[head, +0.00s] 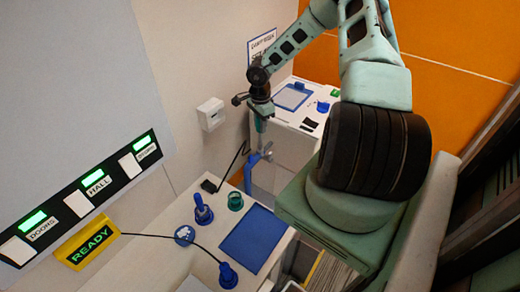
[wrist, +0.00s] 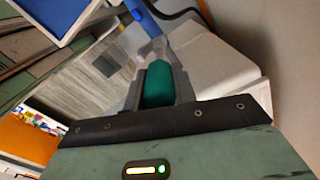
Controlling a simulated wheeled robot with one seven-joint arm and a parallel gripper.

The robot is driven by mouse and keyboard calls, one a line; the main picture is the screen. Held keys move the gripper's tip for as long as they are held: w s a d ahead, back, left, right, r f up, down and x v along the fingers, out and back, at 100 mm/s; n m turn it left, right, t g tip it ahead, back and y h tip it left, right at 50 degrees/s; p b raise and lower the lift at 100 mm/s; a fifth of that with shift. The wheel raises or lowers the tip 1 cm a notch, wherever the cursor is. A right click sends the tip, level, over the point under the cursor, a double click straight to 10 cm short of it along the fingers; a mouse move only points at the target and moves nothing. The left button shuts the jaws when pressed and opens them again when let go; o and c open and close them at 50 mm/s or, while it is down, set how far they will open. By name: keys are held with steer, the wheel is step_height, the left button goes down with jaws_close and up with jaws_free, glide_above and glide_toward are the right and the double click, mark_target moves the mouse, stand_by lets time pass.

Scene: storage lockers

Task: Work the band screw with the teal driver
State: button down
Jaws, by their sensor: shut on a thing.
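My gripper (head: 261,112) points down beside the light wall, between the near counter and the white cabinet. In the wrist view my gripper (wrist: 157,75) is shut on the teal driver (wrist: 158,88), whose thick teal handle lies between the grey fingers. In the head view a small part of the teal driver (head: 260,126) shows below the jaws. A blue fitting (head: 256,158) is just below it. I cannot tell whether the driver's tip touches anything there. The band screw itself is too small or hidden to make out.
The near counter holds a blue mat (head: 254,238), a dark green cup (head: 235,201) and several blue pieces. The white cabinet (head: 290,120) behind has a blue-framed tray (head: 293,96). A yellow READY sign (head: 88,246) and a lit panel (head: 82,198) are at left.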

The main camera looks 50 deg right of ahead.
steer(key=shift+n, duration=0.8)
steer(key=shift+f, duration=0.65)
steer(key=m, duration=0.4)
steer(key=shift+m, duration=0.3)
